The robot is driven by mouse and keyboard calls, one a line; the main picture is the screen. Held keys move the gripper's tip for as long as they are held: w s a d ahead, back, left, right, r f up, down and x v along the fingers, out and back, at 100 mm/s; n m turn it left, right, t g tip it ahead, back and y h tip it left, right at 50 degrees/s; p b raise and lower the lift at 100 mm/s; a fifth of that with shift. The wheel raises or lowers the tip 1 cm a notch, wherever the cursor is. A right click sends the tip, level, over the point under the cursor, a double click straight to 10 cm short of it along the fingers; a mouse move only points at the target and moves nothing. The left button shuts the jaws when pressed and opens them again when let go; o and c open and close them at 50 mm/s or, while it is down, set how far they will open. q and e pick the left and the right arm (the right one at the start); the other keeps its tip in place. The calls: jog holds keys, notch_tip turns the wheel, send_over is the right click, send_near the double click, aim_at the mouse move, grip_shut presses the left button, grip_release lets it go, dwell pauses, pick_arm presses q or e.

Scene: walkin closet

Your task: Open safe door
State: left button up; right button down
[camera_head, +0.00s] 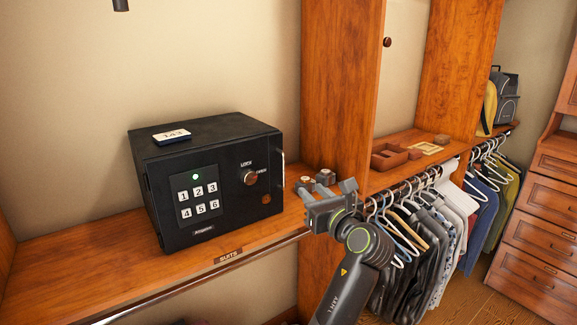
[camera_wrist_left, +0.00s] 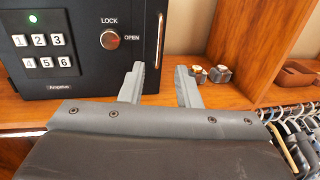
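A black safe (camera_head: 205,172) sits on the wooden shelf, its door shut. The keypad (camera_head: 197,197) has a lit green light above it. The knob (camera_head: 250,178) is between LOCK and OPEN labels; I cannot tell its exact setting. A thin upright silver handle (camera_head: 283,168) is on the door's right side; it also shows in the left wrist view (camera_wrist_left: 160,40). My left gripper (camera_head: 324,196) is open and empty, in front of the shelf, to the right of the safe. In the left wrist view the handle is just beyond the fingers (camera_wrist_left: 160,82), nearer the left finger. My right gripper is not in view.
Hanging clothes (camera_head: 415,240) and drawers (camera_head: 540,225) are further right. The shelf left of the safe is clear.

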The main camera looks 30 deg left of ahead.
pick_arm(q)
jog(key=p+x, duration=0.4)
jog(key=x, duration=1.1)
jog(key=shift+w+a, duration=0.2)
jog(key=shift+a, duration=0.1)
grip_shut()
